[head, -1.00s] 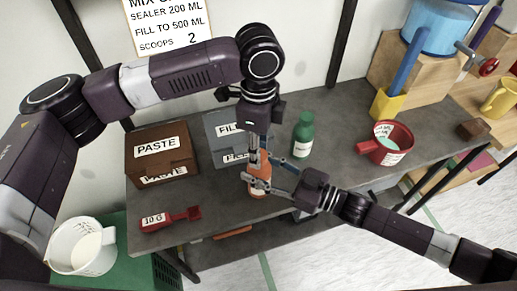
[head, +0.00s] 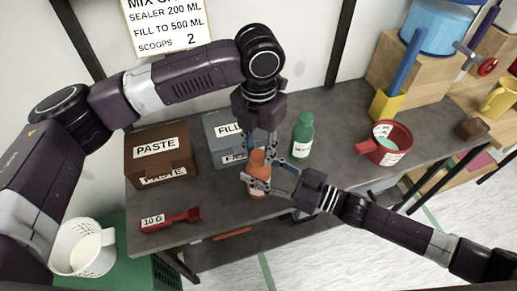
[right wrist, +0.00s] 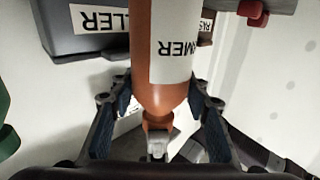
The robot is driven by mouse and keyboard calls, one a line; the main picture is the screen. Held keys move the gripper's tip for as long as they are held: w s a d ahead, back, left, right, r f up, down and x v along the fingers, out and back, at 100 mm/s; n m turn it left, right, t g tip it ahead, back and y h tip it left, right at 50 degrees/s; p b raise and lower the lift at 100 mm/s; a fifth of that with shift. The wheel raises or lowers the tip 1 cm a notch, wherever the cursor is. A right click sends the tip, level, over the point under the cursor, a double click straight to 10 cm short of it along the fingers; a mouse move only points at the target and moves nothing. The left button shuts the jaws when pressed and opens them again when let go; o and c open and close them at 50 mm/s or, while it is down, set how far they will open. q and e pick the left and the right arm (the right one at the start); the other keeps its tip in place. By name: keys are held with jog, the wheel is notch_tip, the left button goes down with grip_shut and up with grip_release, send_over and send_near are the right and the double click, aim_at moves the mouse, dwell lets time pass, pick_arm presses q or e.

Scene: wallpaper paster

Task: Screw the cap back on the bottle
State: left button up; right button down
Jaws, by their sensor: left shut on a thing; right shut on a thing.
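The orange bottle (head: 257,186), with a white label, stands upright near the front edge of the grey bench. My right gripper (head: 266,180) is shut around its body from the right. In the right wrist view, the bottle (right wrist: 143,85) appears upside down between the two fingers, its narrow orange top pointing down the picture. My left gripper (head: 263,151) comes from above and is at the bottle's top, shut on what seems to be the cap. A grey fingertip shows at the bottle's top (right wrist: 157,122). The cap is largely hidden, so its seating cannot be told.
A green bottle (head: 302,138) stands close behind to the right. A brown PASTE box (head: 177,157) and a grey FILLER box (head: 219,127) are behind left. A red scoop (head: 172,219) lies front left. A red pot (head: 393,141) stands at right.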

pick_arm(q)
jog(key=shift+m, duration=0.4)
jog(key=o, duration=0.7)
jog(key=shift+o, duration=0.2)
jog(key=shift+r, duration=0.1)
jog(key=shift+r, duration=2.15)
jog(key=shift+c, duration=0.4)
